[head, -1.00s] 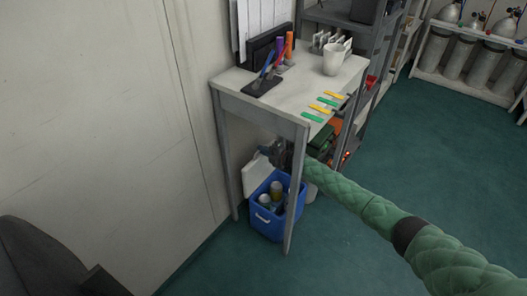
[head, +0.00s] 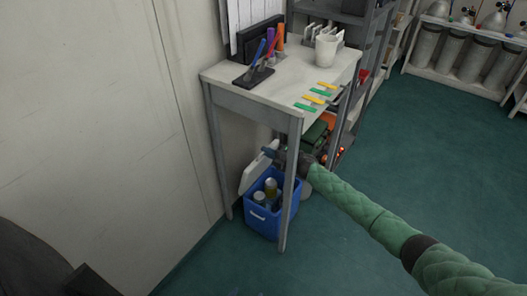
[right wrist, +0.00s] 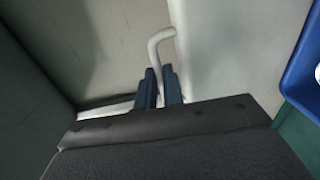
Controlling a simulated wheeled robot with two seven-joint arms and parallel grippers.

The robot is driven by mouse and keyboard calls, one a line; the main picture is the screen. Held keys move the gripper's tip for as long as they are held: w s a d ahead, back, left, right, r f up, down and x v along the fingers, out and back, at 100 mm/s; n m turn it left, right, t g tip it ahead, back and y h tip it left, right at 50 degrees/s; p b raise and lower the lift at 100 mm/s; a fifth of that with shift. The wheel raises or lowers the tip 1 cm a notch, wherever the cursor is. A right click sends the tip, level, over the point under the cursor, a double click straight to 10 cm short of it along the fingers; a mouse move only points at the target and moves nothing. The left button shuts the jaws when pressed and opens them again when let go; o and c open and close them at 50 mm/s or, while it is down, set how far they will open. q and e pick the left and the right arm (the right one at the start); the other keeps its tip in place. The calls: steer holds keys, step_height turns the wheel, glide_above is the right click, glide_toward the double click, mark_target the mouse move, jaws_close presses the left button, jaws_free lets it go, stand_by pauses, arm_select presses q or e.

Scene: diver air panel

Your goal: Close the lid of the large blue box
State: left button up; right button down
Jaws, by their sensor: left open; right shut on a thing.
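The large blue box (head: 263,222) stands on the floor under the small table in the head view. Its white lid (head: 251,175) is open, raised at the box's wall side and leaning up. Cylindrical containers (head: 266,193) stand inside the box. My right gripper (head: 279,157) is beside the lid's upper edge, partly hidden by a table leg. In the right wrist view its fingers (right wrist: 163,88) are shut on a thin white bent handle (right wrist: 161,38) next to the pale lid (right wrist: 225,45). The blue rim (right wrist: 303,72) shows at the right. My left gripper is not in view.
The grey table (head: 250,102) stands over the box, with a front leg (head: 288,200) close to my right arm. A shelf (head: 365,60) stands behind. The floor at right is clear.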

arm_select(q)
steer(key=shift+w+d+r+t, duration=0.1)
steer(key=shift+w+r+t, duration=0.25)
steer(key=shift+w+r, duration=0.35)
steer(key=shift+w+d+r+t, duration=0.1)
steer(key=shift+w+r+t, duration=0.3)
steer(key=shift+r, duration=0.45)
arm_select(e)
steer(key=s+d+f, duration=0.4)
steer(key=d, duration=0.2)
steer(key=shift+s, duration=0.3)
arm_select(q)
steer(key=shift+f, duration=0.1)
arm_select(e)
steer(key=shift+d, duration=0.1)
arm_select(q)
steer(key=shift+s+f, duration=0.1)
arm_select(e)
steer(key=c, duration=1.8)
jaws_free()
